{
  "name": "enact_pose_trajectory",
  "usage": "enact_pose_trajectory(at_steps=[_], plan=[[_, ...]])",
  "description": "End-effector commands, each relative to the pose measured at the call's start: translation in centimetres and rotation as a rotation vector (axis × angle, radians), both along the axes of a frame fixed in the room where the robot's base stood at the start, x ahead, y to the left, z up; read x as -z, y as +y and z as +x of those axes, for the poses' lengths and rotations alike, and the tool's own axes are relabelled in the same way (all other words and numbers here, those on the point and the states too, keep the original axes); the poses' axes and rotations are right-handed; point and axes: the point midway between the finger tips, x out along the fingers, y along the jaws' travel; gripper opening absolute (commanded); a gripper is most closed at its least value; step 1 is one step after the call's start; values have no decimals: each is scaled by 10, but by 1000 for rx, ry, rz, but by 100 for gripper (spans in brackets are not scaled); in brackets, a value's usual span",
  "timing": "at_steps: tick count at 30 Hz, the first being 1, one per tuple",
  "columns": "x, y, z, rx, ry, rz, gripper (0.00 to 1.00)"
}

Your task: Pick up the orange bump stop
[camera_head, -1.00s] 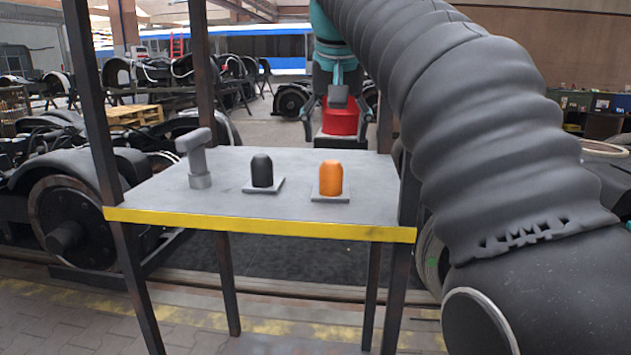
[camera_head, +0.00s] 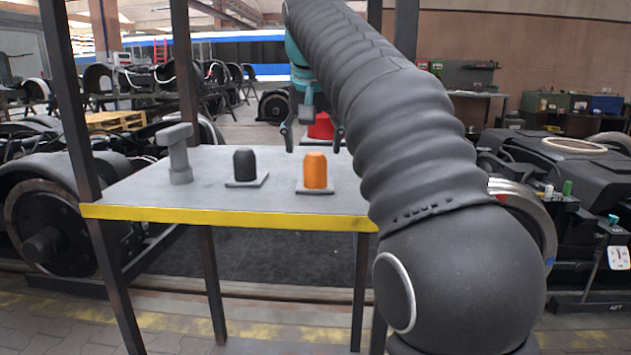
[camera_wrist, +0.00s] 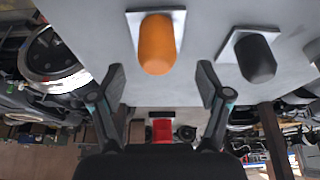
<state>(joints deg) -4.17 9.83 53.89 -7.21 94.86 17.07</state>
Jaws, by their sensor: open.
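The orange bump stop (camera_head: 316,170) stands upright on a small grey square plate (camera_head: 314,191) at the right part of the grey table. It also shows in the wrist view (camera_wrist: 157,45), ahead of my gripper and roughly centred between its fingers. My gripper (camera_head: 313,138) hangs beyond the table's far side in the head view, partly hidden by my arm. Its two fingers (camera_wrist: 160,85) are spread apart with nothing between them. The bump stop is apart from both fingers.
A black bump stop (camera_head: 244,165) on a similar plate stands left of the orange one. A grey T-shaped part (camera_head: 177,153) stands further left. The table (camera_head: 205,203) has a yellow front edge and dark upright posts. A red object (camera_head: 320,127) shows behind the table.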

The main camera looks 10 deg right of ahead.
Motion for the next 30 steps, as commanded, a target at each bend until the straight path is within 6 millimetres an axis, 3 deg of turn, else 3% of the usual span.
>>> enact_pose_trajectory(at_steps=[5, 14, 22, 30], plan=[[9, -2, 4, 1, 1, 0, 77], [45, -9, 20, 0, 2, 1, 77], [47, -9, 22, 0, 0, 1, 77], [47, -9, 22, 0, 0, 1, 9]])
